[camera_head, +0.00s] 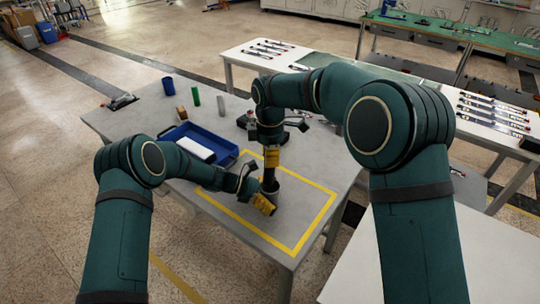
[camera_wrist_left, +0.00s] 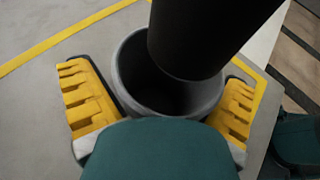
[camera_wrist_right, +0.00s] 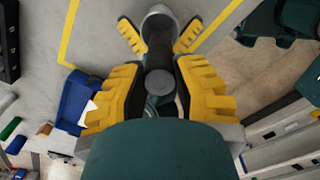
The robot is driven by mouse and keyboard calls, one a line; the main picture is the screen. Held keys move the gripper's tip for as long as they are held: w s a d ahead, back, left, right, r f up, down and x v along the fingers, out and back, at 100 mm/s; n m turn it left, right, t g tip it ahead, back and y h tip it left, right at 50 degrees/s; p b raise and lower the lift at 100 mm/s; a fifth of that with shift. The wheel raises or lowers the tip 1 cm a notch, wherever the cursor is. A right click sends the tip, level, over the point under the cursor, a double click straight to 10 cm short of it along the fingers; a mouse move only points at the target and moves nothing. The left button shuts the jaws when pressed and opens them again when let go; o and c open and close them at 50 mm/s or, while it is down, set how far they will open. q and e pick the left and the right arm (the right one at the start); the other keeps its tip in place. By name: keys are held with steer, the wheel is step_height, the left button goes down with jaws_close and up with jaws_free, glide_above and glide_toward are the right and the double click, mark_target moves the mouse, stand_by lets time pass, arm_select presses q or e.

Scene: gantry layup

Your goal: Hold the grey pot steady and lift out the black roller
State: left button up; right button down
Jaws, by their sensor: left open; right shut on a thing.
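The grey pot (camera_wrist_left: 124,78) stands upright on the table inside the yellow outline; it also shows in the head view (camera_head: 270,187). My left gripper (camera_head: 264,203) is open, with its yellow fingers on either side of the pot, seen in the left wrist view (camera_wrist_left: 160,105). My right gripper (camera_head: 271,157) is shut on the black roller (camera_wrist_left: 205,35) above the pot. The roller points down at the pot's mouth, and its lower end shows against the dark interior. I cannot tell whether that end is inside or just above the rim. Its upper end (camera_wrist_right: 160,82) shows between the right fingers.
A blue tray (camera_head: 228,148) with a white block (camera_head: 195,148) lies left of the grippers. The yellow-outlined area (camera_head: 312,236) is bare right of the pot.

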arm_select(q)
steer(key=v, duration=1.1)
steer(key=shift+a+r, duration=0.1)
steer(key=shift+a, duration=0.3)
steer(key=shift+s, duration=0.1)
arm_select(e)
steer(key=shift+s, duration=0.1)
